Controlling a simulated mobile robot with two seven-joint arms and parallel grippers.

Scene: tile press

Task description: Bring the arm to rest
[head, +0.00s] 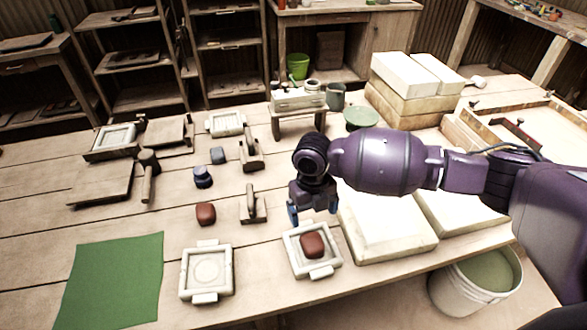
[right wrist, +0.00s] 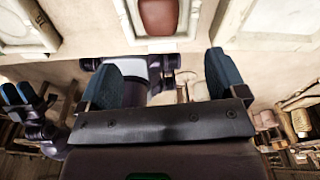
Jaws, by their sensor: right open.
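My right arm reaches in from the right in the head view. Its gripper (head: 313,211) hangs over the table with its blue fingers apart and nothing between them. In the right wrist view the same gripper (right wrist: 165,75) shows an empty gap. A white mould (head: 328,262) holding a red-brown clay lump (head: 312,245) lies just in front of the gripper, apart from it; the lump also shows in the right wrist view (right wrist: 158,16). What looks like my left gripper (right wrist: 21,94) is small at that view's left edge; its opening is unclear.
An empty white mould (head: 206,271), a green mat (head: 112,279) and a second clay lump (head: 206,213) lie to the left. Pale slabs (head: 385,225) lie close under my right arm. A white bucket (head: 473,290) stands at the table's front edge. Bare table lies between the tools.

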